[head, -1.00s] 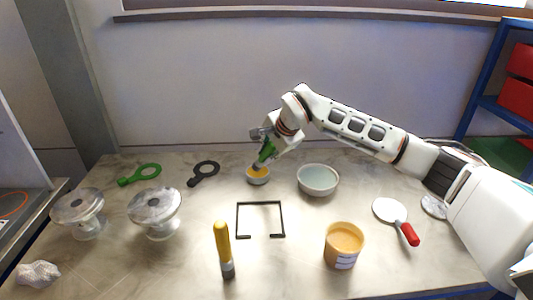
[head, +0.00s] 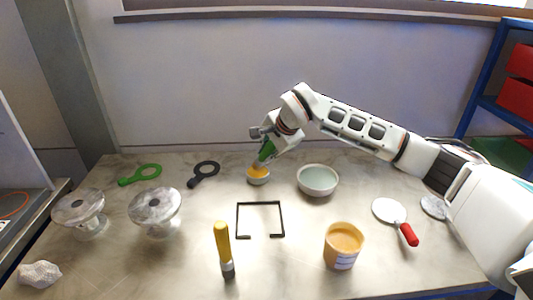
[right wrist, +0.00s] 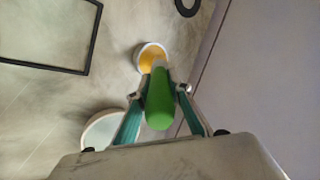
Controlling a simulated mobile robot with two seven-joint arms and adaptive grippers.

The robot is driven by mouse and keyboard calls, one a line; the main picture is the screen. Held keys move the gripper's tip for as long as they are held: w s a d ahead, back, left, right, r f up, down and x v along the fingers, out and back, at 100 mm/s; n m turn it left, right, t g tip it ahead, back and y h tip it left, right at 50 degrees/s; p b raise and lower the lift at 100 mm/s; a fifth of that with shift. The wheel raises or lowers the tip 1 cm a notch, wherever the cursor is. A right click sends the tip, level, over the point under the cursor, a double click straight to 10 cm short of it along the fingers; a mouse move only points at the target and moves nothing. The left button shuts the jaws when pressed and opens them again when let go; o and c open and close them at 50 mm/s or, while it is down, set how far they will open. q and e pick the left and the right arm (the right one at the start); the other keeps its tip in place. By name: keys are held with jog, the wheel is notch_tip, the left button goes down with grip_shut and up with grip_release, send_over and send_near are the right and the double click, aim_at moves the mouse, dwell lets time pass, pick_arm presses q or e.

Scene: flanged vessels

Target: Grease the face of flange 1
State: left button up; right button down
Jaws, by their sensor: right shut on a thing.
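My right gripper (head: 268,138) is shut on a green-handled tool (right wrist: 160,103), probably a brush. The tool points down at a small pale dish of yellow-orange grease (head: 258,176). In the right wrist view its pale end overlaps the grease (right wrist: 151,57); I cannot tell how deep it sits. Two clear flanged vessels stand at the left of the table, one further left (head: 78,208) and one to its right (head: 155,207), flat round flanges up. No label shows which is flange 1. My left gripper is not in view.
A pale bowl (head: 318,180) stands right of the dish. A black frame (head: 260,203), a yellow-handled tool (head: 223,245) and an orange tub (head: 343,246) are nearer. Green (head: 140,175) and black (head: 203,174) ring tools lie behind; a red-handled disc tool (head: 392,211) lies right, crumpled wipe (head: 39,274) left.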

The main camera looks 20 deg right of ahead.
jog(key=shift+r+p, duration=1.4)
jog(key=shift+r, duration=0.7)
jog(key=shift+r+p, duration=0.4)
jog(key=shift+r, duration=0.65)
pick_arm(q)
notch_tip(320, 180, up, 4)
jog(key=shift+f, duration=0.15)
pick_arm(e)
jog(key=shift+s+f, duration=0.25)
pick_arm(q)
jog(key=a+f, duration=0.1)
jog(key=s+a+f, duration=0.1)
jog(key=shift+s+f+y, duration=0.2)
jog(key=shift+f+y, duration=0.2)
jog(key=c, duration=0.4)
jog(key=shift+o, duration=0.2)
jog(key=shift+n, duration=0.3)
pick_arm(e)
jog(key=s+f+n+g+y, duration=0.2)
jog(key=s+n, duration=0.5)
jog(key=s, duration=0.5)
jog(key=s+f+n+g+y, duration=0.2)
jog(key=s+n, duration=0.5)
jog(key=s, duration=0.6)
jog(key=shift+s+f+g+y, duration=0.15)
jog(key=shift+g+y, duration=0.45)
jog(key=shift+g, duration=0.4)
